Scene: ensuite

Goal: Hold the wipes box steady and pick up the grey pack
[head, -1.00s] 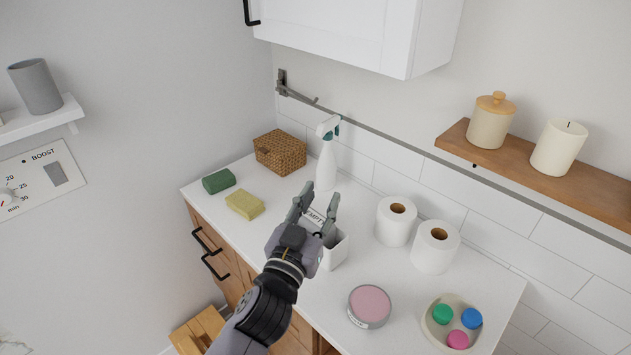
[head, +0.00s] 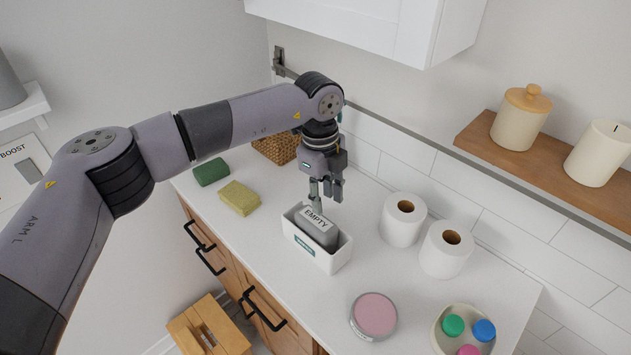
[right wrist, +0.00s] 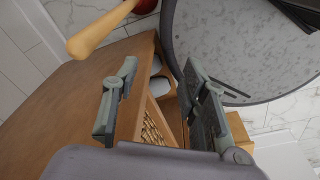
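The white wipes box (head: 335,262) stands open on the counter with the grey pack (head: 318,231) inside it. The pack's pale label reads "EMPTY". My left gripper (head: 327,205) points down just behind the box, at the pack's far end. Its fingers look a little apart, with nothing seen between them. Whether a fingertip touches the pack or the box rim, I cannot tell. My right gripper (right wrist: 160,105) is open and empty in the right wrist view, away from the box. It is not in the head view.
On the counter are a yellow sponge (head: 240,198), a green sponge (head: 211,172), a wicker basket (head: 272,147), paper rolls (head: 445,250), a pink-topped tin (head: 374,315) and a bowl (head: 440,335). In the right wrist view, a pale handle (right wrist: 100,30) and a large round grey surface (right wrist: 235,45) are close.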

